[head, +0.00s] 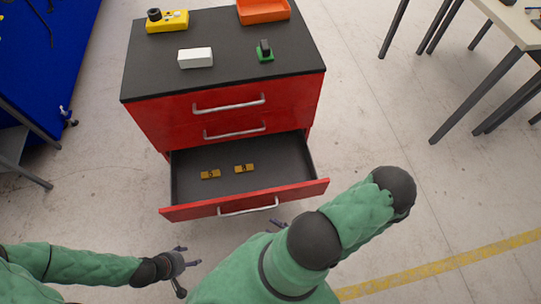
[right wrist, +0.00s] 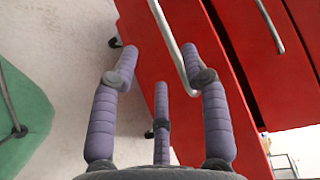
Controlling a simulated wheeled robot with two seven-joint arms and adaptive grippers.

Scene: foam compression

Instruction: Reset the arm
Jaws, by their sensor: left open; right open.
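My left gripper (head: 183,267) is open and empty at the lower left in the head view, over the floor in front of the red drawer cabinet (head: 150,122). My right gripper is mostly hidden behind my right arm in the head view. In the right wrist view my right gripper (right wrist: 158,65) has its purple-grey fingers spread, with nothing held. A silver handle (right wrist: 169,38) on a red drawer front (right wrist: 135,85) shows between and beyond its fingertips. I cannot tell whether a finger touches it. The bottom drawer (head: 248,202) is pulled open, its handle (head: 248,210) facing me.
Two small yellow pieces (head: 210,174) (head: 244,168) lie in the open drawer. The black cabinet top (head: 225,55) carries a yellow device (head: 170,22), white block (head: 195,58), green-and-black item (head: 265,52) and orange tray (head: 262,11). Table legs (head: 475,95) stand right; floor between is clear.

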